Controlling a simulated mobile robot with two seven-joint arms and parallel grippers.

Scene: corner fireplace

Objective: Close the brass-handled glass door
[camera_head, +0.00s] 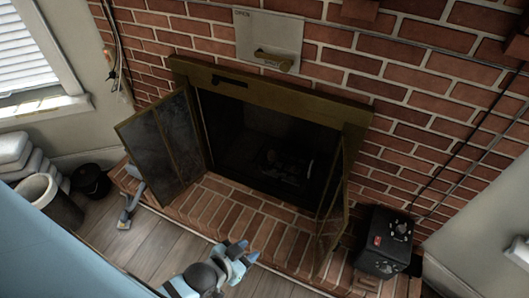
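The fireplace has a brass frame (270,92) and two framed glass doors. The left glass door (160,145) stands swung out from the opening over the brick hearth. The right glass door (331,212) also stands swung out and is seen nearly edge-on. I cannot make out a handle on either door. My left gripper (248,251), light blue, is at the bottom centre, in front of the hearth edge and apart from both doors. Its two fingers look spread, with nothing between them. My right gripper is not in view.
The brick hearth (222,205) is bare between the doors. A black box (384,242) stands by the right door. A grey-blue object (129,205) is near the left door's lower outer edge. A bin (45,199) and dark pot (91,180) stand left. Wooden floor (165,245) lies in front.

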